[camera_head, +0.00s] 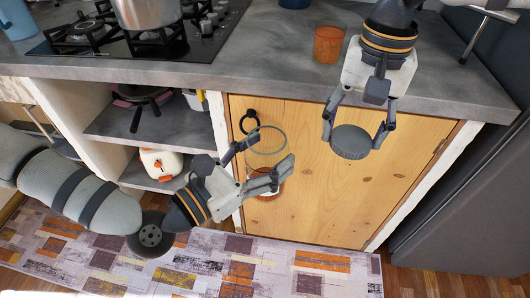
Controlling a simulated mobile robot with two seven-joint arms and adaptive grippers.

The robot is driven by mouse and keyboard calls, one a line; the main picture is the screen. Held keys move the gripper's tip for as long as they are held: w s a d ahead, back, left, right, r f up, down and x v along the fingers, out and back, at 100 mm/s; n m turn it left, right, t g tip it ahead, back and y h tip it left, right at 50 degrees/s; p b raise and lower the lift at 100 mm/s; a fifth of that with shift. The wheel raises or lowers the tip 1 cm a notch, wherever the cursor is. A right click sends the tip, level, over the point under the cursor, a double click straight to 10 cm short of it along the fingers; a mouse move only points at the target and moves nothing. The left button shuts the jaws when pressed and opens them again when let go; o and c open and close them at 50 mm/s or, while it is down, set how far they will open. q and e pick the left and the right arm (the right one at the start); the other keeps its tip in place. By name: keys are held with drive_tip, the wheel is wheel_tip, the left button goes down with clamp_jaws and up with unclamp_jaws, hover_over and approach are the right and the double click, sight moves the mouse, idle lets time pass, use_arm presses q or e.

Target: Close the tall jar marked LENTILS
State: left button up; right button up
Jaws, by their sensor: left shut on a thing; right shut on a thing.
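My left gripper (264,158) is shut around a clear glass jar (268,153) in front of the wooden cupboard door. The jar's round rim faces up and is open, with something orange low inside. No LENTILS marking can be read on it. My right gripper (353,133) is shut on a round dark grey lid (350,144). The lid is to the right of the jar and apart from it, also in front of the door.
An orange glass or jar (328,46) stands on the grey counter (265,62). A steel pot (147,10) sits on the black hob (118,42) at the upper left. Below are open shelves (185,130) and the cupboard door (310,200) with a black ring handle (249,121).

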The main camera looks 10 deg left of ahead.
drive_tip(key=a+r+m, duration=0.1)
drive_tip(key=a+r, duration=0.3)
drive_tip(key=a, duration=0.2)
wheel_tip(320, 180, up, 4)
drive_tip(key=m, duration=0.1)
hover_over(269, 130)
drive_tip(key=shift+f, duration=0.1)
drive_tip(key=shift+f, duration=1.95)
drive_tip(key=shift+f, duration=0.85)
drive_tip(key=shift+f, duration=0.6)
